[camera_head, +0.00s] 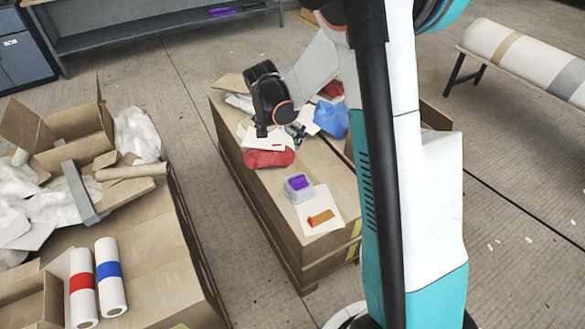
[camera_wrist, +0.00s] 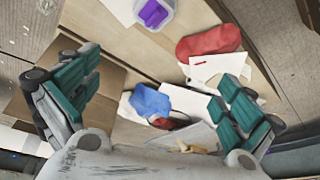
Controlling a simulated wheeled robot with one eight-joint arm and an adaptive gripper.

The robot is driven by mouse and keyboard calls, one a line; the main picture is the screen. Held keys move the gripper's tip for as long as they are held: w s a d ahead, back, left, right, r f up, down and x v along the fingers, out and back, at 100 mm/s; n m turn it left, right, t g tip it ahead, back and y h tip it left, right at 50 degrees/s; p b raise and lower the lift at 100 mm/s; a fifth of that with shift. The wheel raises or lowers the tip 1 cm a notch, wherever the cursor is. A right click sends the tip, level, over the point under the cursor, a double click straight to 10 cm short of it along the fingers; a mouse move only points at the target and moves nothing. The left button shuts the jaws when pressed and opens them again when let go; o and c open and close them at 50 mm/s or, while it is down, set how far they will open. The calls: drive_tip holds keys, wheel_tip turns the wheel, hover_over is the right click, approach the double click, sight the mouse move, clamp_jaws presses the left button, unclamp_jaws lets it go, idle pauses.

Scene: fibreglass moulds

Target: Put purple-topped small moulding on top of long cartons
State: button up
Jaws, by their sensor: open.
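The purple-topped small moulding (camera_head: 298,187) is a pale, squarish piece with a purple top. It rests on the near part of a long brown carton stack (camera_head: 280,215), touching or beside a white sheet. It also shows at the top edge of the wrist view (camera_wrist: 153,14), partly cut off. My gripper (camera_head: 292,134) is above the farther part of the same stack, away from the moulding. In the wrist view my gripper (camera_wrist: 165,75) has its green-padded fingers spread wide, with nothing held between them.
A red bag (camera_head: 269,159) and a blue bag (camera_head: 331,118) lie on the stack near my gripper. A white sheet with an orange piece (camera_head: 321,218) lies by the moulding. Floor separates the stacks.

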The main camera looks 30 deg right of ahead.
drive_tip(key=s+a+r+n+t+y, duration=0.15)
drive_tip(key=s+a+r+n, duration=0.25)
drive_tip(key=s+r, duration=0.5)
drive_tip(key=s+a+r+n+t+y, duration=0.15)
drive_tip(key=s+a+r+n, duration=0.3)
drive_tip(key=s+r, duration=0.5)
drive_tip(key=s+a+f+n+t, duration=0.1)
drive_tip(key=s+a+f+n, duration=0.1)
drive_tip(key=s, duration=0.7)
drive_tip(key=shift+s+f+n+t, duration=0.2)
drive_tip(key=shift+n+t, duration=0.2)
drive_tip(key=shift+n, duration=0.35)
drive_tip(key=shift+a, duration=0.1)
